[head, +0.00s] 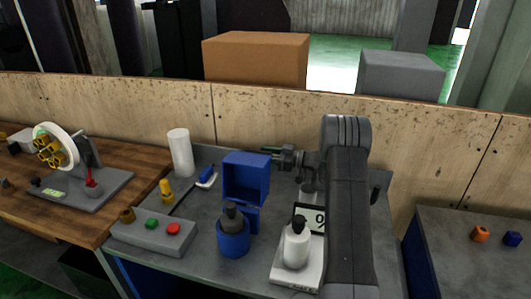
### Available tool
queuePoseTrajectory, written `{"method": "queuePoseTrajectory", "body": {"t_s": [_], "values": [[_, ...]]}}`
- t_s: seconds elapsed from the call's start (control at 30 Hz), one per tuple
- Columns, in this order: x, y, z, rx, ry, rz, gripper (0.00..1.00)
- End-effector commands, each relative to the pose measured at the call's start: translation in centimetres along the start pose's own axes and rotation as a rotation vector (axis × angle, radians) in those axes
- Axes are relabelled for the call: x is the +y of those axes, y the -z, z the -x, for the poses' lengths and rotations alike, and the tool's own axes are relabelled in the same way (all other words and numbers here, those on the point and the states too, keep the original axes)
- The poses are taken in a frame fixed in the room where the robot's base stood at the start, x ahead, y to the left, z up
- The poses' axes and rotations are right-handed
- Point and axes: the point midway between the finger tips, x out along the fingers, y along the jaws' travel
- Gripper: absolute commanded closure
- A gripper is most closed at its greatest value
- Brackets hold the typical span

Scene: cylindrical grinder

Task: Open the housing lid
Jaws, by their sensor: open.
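A blue box-shaped housing part (246,178), which looks like the lid, stands raised in the middle of the grey bench, its hollow side facing the camera. A smaller blue part (252,217) is below it. A blue round cup (233,240) with a dark-topped object in it stands in front and hides some of that part. My gripper (272,153) is open, points left, and is at the upper right edge of the blue lid. I cannot tell whether it touches the lid. My arm comes down from the right.
A white bottle on a scale (297,250) stands beside my arm. A button box (153,232), a yellow piece (166,190) and a white cylinder (180,153) are on the left. A wooden panel (150,107) runs behind the bench.

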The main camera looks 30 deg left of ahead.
Motion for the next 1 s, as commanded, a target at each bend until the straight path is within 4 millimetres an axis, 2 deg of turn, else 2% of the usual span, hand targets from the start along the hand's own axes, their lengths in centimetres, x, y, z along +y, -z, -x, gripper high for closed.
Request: {"method": "queuePoseTrajectory", "body": {"t_s": [0.27, 0.5, 0.73, 1.0], "values": [[0.0, 0.0, -0.2, 0.0, 0.0, 0.0, 0.55], [0.0, 0.0, -0.2, 0.0, 0.0, 0.001, 1.0], [-0.2, 0.2, -0.2, 0.0, 0.0, 0.019, 1.0], [-1.6, 2.4, -0.2, 0.001, 0.001, 0.152, 1.0]]}}
